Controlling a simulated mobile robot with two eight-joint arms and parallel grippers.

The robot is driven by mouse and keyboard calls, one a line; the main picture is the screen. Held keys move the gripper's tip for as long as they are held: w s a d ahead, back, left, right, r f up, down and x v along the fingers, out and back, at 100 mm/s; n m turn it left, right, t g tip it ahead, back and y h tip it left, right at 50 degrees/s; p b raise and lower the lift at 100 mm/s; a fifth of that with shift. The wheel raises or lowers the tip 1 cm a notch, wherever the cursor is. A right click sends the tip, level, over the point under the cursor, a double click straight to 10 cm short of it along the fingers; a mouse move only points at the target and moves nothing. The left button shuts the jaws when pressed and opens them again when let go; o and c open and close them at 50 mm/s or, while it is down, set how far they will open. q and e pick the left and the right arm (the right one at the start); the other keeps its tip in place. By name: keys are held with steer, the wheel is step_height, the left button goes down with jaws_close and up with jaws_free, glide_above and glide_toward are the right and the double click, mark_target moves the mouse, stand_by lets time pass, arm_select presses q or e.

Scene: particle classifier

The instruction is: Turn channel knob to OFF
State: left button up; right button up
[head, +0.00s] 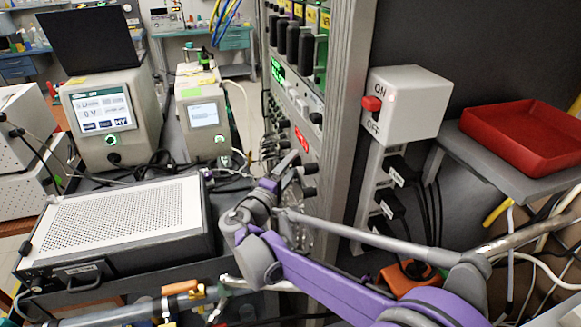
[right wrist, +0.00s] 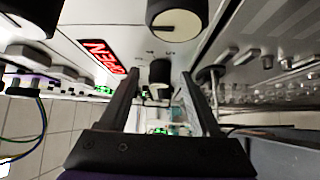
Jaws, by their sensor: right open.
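My right gripper (head: 287,172) is at the front of the instrument rack (head: 340,110), by its lower knobs. In the right wrist view the right gripper (right wrist: 160,75) is open, with its two dark fingers spread on either side of a small black knob (right wrist: 160,72). The knob appears beyond or between the fingertips; I cannot tell whether they touch it. A larger black knob with a pale face (right wrist: 177,18) is above it in that view. Which one is the channel knob, and its setting, I cannot read. My left gripper is not in view.
A red lit display (head: 302,138) is on the rack panel. A white ON/OFF switch box (head: 405,105) with a red switch is right of the rack. A red tray (head: 525,143) lies on a shelf at right. A perforated grey instrument (head: 125,220) stands at left.

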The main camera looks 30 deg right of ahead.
jaws_close()
arm_select(q)
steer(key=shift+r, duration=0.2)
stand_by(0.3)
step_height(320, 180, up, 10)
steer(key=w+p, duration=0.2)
steer(key=p, duration=0.6)
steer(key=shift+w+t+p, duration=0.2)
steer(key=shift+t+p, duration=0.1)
arm_select(e)
steer(key=n+g+y, duration=0.2)
steer(key=n+g, duration=0.1)
steer(key=w+r+n+g+y, duration=0.1)
steer(key=n+g+y, duration=0.1)
steer(key=n+g, duration=0.1)
steer(key=n+g+y, duration=0.3)
steer(key=g, duration=0.2)
steer(key=shift+w+d+r, duration=0.15)
steer(key=shift+w+r, duration=0.1)
steer(key=shift+r, duration=0.15)
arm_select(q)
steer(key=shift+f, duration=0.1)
